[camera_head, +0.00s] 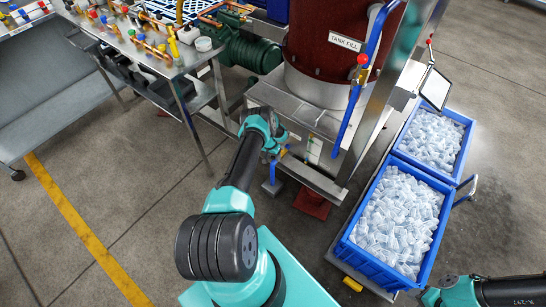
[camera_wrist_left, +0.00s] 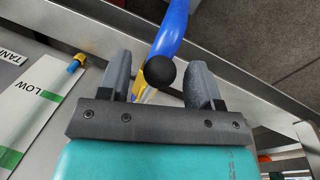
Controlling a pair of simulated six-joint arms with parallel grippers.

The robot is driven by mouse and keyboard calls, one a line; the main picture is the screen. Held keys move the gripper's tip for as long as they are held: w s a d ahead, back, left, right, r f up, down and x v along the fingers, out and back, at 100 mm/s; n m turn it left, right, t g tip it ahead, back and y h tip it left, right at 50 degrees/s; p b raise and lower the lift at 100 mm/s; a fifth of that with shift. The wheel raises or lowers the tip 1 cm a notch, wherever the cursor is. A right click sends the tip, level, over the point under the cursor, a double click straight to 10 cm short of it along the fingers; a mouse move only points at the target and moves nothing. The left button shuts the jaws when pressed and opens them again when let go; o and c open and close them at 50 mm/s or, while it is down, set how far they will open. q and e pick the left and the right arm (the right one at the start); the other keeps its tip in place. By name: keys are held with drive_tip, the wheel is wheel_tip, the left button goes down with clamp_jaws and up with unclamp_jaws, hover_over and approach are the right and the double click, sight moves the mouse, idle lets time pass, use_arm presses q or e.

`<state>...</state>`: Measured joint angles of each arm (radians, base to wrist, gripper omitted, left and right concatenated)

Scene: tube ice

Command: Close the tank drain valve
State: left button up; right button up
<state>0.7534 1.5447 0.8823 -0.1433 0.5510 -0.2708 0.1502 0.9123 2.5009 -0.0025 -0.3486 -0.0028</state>
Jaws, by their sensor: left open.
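My left gripper (camera_head: 272,152) is beside the lower frame of the tank stand, under the brown tank (camera_head: 325,60) labelled TANK FILL. A small blue part (camera_head: 273,172) shows just below it in the head view. In the left wrist view, my left gripper (camera_wrist_left: 163,85) is open. A black ball knob (camera_wrist_left: 160,70) lies between its two fingers, with a gap on each side. A blue tubular part (camera_wrist_left: 172,30) and a yellow piece (camera_wrist_left: 145,92) show behind the knob. I cannot tell from these views how far the valve is turned. My right gripper's fingers do not show.
A label reading LOW (camera_wrist_left: 28,98) is left of the gripper in the wrist view. Metal stand rails (camera_head: 312,180) run close by. Two blue crates of ice (camera_head: 345,250) stand at right. A workbench with fittings (camera_head: 150,55) stands at upper left. Floor between is clear.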

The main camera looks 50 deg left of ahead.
use_arm(q)
drive_tip(key=shift+c, duration=0.2)
clamp_jaws()
idle(0.4)
